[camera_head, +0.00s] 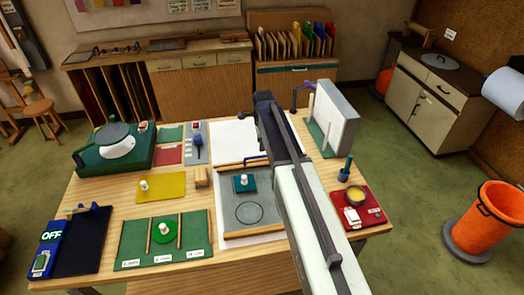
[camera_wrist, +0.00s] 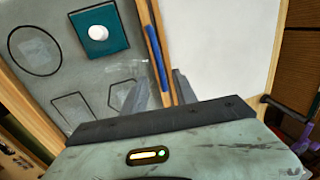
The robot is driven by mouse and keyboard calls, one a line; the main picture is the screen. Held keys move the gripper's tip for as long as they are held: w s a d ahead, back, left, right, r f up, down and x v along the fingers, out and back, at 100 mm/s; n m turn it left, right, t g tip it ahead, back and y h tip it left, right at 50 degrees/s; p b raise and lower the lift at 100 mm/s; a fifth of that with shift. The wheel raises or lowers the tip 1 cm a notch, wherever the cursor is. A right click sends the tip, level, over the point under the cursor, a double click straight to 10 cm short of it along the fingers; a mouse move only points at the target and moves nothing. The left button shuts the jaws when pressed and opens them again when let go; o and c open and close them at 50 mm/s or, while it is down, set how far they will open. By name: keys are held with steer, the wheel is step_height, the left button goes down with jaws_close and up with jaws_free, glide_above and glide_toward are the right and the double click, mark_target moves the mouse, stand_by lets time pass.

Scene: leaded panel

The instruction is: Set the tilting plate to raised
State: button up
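What looks like the tilting plate is the grey board (camera_head: 231,216) with wooden strips along its edges. It appears to lie flat on the worktable. It carries outlined shapes and a teal square (camera_head: 244,183) with a white knob. A blue bar (camera_head: 256,158) sits at its far edge; in the wrist view the bar (camera_wrist: 156,57) runs along the wooden strip beside the grey board (camera_wrist: 62,75). My gripper (camera_wrist: 160,88) is open and empty, its grey fingertips either side of the strip near the bar's end. In the head view my arm hides the fingers and part of the board.
A white sheet (camera_head: 230,138) lies beyond the board. An upright white panel (camera_head: 341,118) stands on a green base at right. A red tray (camera_head: 360,205) and a green divided board (camera_head: 137,246) flank the board. A blue OFF box (camera_head: 50,238) is at far left.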

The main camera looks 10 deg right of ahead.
mark_target(261, 156)
steer(key=f+b, duration=0.2)
steer(key=w+f+b, duration=0.1)
steer(key=f+b, duration=0.5)
steer(key=shift+w, duration=0.15)
steer(key=shift+r, duration=0.15)
jaws_close()
steer(key=shift+d, duration=0.15)
stand_by(0.9)
